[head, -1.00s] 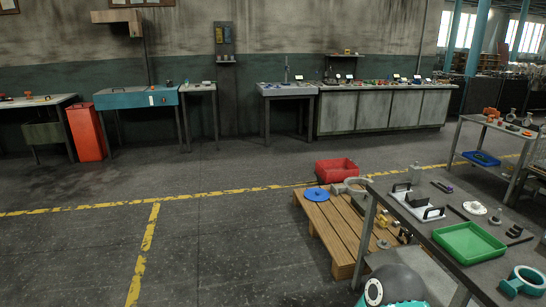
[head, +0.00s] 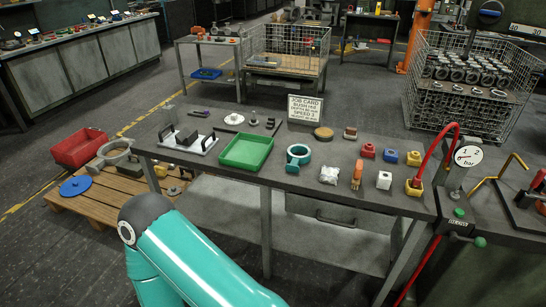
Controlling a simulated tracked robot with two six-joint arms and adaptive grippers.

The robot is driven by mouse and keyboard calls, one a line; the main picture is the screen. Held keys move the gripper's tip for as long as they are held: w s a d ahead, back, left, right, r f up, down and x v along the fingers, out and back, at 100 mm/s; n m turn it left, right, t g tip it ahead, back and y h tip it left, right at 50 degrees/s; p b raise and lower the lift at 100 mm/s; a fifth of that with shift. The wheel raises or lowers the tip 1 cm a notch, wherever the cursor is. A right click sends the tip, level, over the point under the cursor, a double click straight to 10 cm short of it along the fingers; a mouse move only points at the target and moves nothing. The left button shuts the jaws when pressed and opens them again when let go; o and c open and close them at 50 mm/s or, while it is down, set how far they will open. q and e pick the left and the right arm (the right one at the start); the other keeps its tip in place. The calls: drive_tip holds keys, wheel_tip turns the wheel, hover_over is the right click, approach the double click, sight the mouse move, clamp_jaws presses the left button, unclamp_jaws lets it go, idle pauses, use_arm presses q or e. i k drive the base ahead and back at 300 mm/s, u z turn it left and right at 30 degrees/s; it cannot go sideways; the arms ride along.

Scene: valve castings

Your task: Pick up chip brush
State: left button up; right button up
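I cannot make out a chip brush for certain in the head view. A small orange, narrow item (head: 357,174) stands or lies near the front of the grey workbench (head: 315,187), between a crumpled white rag (head: 329,175) and a white cube (head: 384,180). A thin dark item with a purplish part (head: 198,113) lies at the back left of the bench. Both are too small to identify surely. A teal arm link of mine shows at the bottom left, but neither gripper is in view.
The bench also holds a green tray (head: 247,152), a teal ring (head: 298,157), a job card (head: 304,108) and several coloured blocks. A pressure gauge (head: 468,156) with a red hose stands at the right. A pallet (head: 100,202) with a red bin (head: 82,148) stands left.

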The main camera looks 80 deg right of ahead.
sight(356, 181)
drive_tip(key=u, duration=1.95)
drive_tip(key=i, duration=0.1)
drive_tip(key=z, duration=3.15)
drive_tip(key=i, duration=0.25)
drive_tip(key=z, duration=2.4)
drive_tip(key=k, duration=0.4)
drive_tip(key=z, duration=0.35)
drive_tip(key=i, duration=1.6)
drive_tip(key=u, duration=0.45)
